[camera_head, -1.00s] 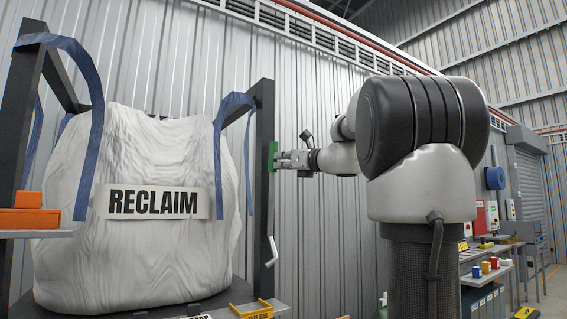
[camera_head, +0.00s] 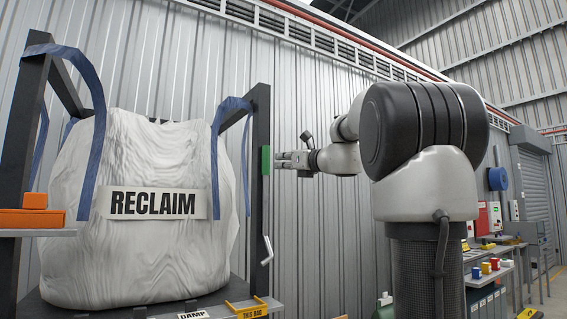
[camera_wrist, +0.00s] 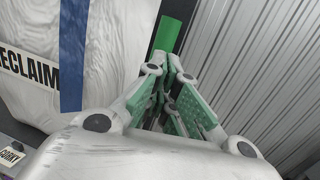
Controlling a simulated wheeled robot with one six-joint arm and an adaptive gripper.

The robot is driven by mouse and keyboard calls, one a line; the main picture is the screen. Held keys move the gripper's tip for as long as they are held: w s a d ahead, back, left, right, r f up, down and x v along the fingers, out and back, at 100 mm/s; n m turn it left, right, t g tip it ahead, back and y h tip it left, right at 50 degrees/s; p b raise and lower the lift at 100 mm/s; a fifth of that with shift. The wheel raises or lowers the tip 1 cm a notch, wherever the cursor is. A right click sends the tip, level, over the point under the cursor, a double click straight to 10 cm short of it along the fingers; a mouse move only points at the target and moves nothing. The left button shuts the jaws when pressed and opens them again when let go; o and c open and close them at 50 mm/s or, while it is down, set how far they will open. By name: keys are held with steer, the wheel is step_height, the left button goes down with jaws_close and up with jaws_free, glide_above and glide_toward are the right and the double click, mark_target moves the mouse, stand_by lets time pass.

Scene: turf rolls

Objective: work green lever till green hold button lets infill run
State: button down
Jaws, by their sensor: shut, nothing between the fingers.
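A green upright piece (camera_head: 266,159) sits on the right post of the bag frame in the head view. It looks like the green lever's handle, but I cannot be sure. In the wrist view a green bar (camera_wrist: 167,34) shows just beyond the fingers. My gripper (camera_head: 279,160) is shut and empty, pointing left at the green piece's height, close beside it. I cannot tell whether they touch. In the wrist view the fingers (camera_wrist: 173,68) have green pads and come together at the tips. I cannot make out a green hold button.
A big white bag (camera_head: 150,255) marked RECLAIM hangs by blue straps in a dark frame (camera_head: 261,210). A pale crank-shaped rod (camera_head: 267,250) is low by the right post. An orange block (camera_head: 30,218) rests on a shelf at left. Small coloured pots (camera_head: 486,267) stand at right.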

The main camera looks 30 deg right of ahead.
steer(key=r+v, duration=0.1)
steer(key=v, duration=0.8)
steer(key=shift+s, duration=0.45)
steer(key=shift+d+f, duration=0.1)
steer(key=s+f+n+g+h, duration=0.1)
steer(key=s+f+n+g, duration=0.3)
steer(key=f+n, duration=0.65)
steer(key=s+f+n+g+h, duration=0.1)
steer(key=s+f+n+g, duration=0.35)
steer(key=f, duration=1.05)
steer(key=s+a+f+n+g+h, duration=0.1)
steer(key=s+a+f+n+g, duration=0.2)
steer(key=s+f+n, duration=0.5)
steer(key=s+a+f+n+g+h, duration=0.1)
steer(key=s+a+f+n+g, duration=0.2)
steer(key=s+a+f+n, duration=0.3)
steer(key=shift+s+f+n+h, duration=0.3)
steer(key=shift+s+f+n, duration=0.8)
steer(key=shift+n, duration=0.9)
